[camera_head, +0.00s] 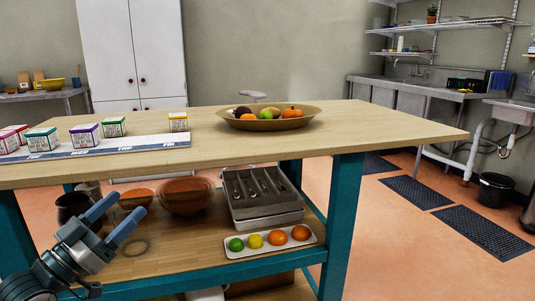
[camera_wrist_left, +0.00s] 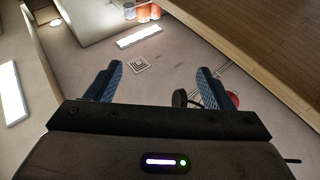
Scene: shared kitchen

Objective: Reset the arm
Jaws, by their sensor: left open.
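My left gripper (camera_head: 112,218) is in the lower left of the head view, in front of the table's lower shelf. Its two blue fingers are spread apart with nothing between them. In the left wrist view the open fingers (camera_wrist_left: 152,82) also show, with an empty gap between them. No gripper of my right arm shows in either view.
A wooden table (camera_head: 330,135) with teal legs stands ahead, bearing a fruit bowl (camera_head: 240,122) and several small boxes (camera_head: 85,134) on a mat. Its lower shelf (camera_head: 185,262) holds a cutlery tray (camera_head: 262,215), bowls and a white tray of fruit (camera_head: 228,253).

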